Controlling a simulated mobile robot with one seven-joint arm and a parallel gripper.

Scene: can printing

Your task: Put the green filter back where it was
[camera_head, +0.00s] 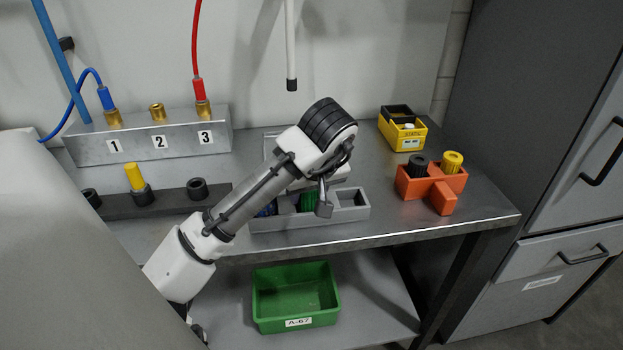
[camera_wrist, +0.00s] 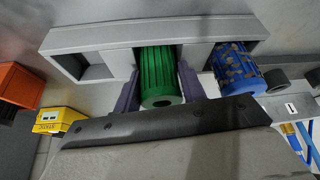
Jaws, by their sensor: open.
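The green filter (camera_wrist: 160,74) is a ribbed cylinder with a hole in its near end. It sits in the middle compartment of the grey rack (camera_wrist: 95,38). My gripper (camera_wrist: 158,92) is open, with one purple-grey finger on each side of the green filter. I cannot tell whether the fingers touch it. In the head view, the green filter (camera_head: 308,201) shows partly behind my gripper (camera_head: 318,200), in the grey rack (camera_head: 300,223) near the table's front edge.
A patterned blue filter (camera_wrist: 237,68) occupies the neighbouring compartment; the other end compartment is empty. An orange holder (camera_head: 418,185) with black and yellow knobs and a yellow box (camera_head: 403,134) stand right. A green bin (camera_head: 294,313) sits below. A dark holder bar (camera_head: 172,200) lies left.

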